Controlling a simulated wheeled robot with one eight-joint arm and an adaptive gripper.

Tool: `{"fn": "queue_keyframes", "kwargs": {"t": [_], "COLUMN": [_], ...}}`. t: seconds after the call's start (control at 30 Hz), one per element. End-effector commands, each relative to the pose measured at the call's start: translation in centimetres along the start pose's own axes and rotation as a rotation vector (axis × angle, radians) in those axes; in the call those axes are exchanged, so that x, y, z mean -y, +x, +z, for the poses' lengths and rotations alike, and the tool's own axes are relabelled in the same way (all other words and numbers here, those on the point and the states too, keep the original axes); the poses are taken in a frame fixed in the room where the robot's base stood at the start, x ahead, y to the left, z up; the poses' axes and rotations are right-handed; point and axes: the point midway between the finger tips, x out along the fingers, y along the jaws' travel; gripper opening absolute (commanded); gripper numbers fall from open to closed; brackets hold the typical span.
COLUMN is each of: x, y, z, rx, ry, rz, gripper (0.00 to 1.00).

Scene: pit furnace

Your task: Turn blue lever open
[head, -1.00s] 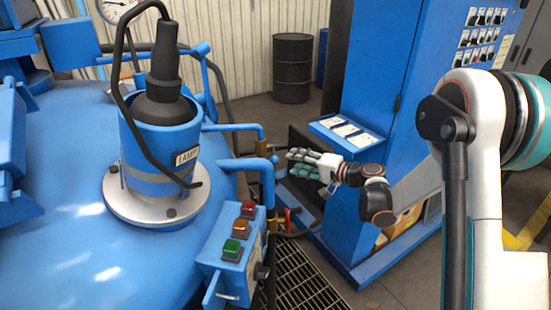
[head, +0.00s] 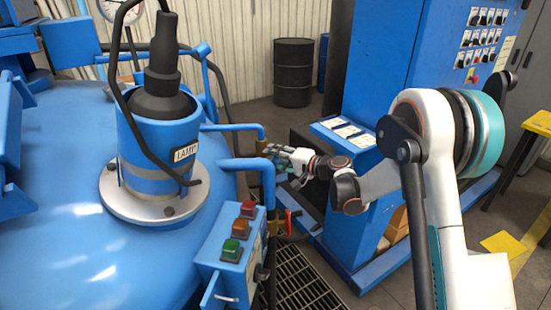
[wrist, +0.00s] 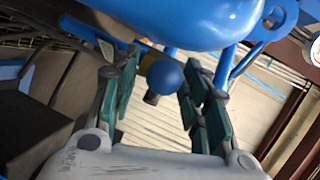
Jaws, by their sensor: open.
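My gripper (head: 275,158) is at the blue pipes beside the large blue vessel, pointing left. In the wrist view my gripper (wrist: 162,66) is open, with its green-padded fingers spread to both sides. A round blue end (wrist: 166,76) with a short dark piece below it shows between the fingers, with a gap on each side. It may be the blue lever, but I cannot tell for sure. In the head view the fingers hide that spot, and no blue lever can be made out clearly.
The blue vessel (head: 70,245) fills the left side. A blue cabinet (head: 390,75) stands to the right. A black drum (head: 293,72) stands behind.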

Motion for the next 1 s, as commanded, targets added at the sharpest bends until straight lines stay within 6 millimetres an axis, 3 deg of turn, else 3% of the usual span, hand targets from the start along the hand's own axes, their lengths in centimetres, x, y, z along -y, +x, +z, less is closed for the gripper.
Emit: {"fn": "queue_keyframes", "kwargs": {"t": [0.03, 0.17, 0.67, 1.0], "x": [0.0, 0.0, 0.1, 1.4], "y": [0.0, 0.0, -0.1, -0.3], "z": [0.0, 0.0, 0.0, -0.3], "rx": [0.000, 0.000, 0.003, 0.043], "ry": [0.000, 0.000, 0.005, 0.109], "rz": [0.000, 0.000, 0.006, 0.099], "gripper": [0.27, 0.00, 0.00, 0.00]}}
